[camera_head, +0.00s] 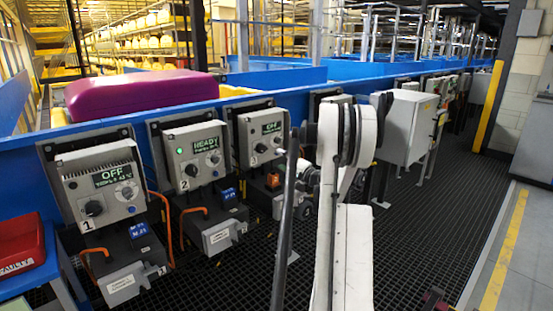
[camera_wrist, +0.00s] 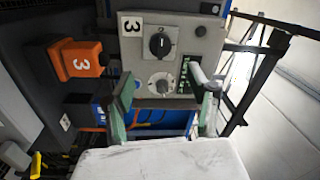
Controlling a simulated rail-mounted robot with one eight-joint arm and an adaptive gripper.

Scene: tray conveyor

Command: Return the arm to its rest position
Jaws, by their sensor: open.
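My arm, a white link, rises in the middle of the head view in front of the row of control boxes. My gripper (camera_wrist: 163,88) shows in the wrist view with its two greenish fingers spread apart and nothing between them. It faces control box 3 (camera_wrist: 181,30), which has a black knob, a lighter dial and a display, and appears sideways. An orange part marked 3 (camera_wrist: 76,61) sits left of the box in the wrist view.
A purple object (camera_head: 140,93) lies on the blue conveyor. A red bin (camera_head: 22,243) stands at the far left. Grey cabinets (camera_head: 408,125) stand right. The dark grating floor (camera_head: 425,220) is open at right.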

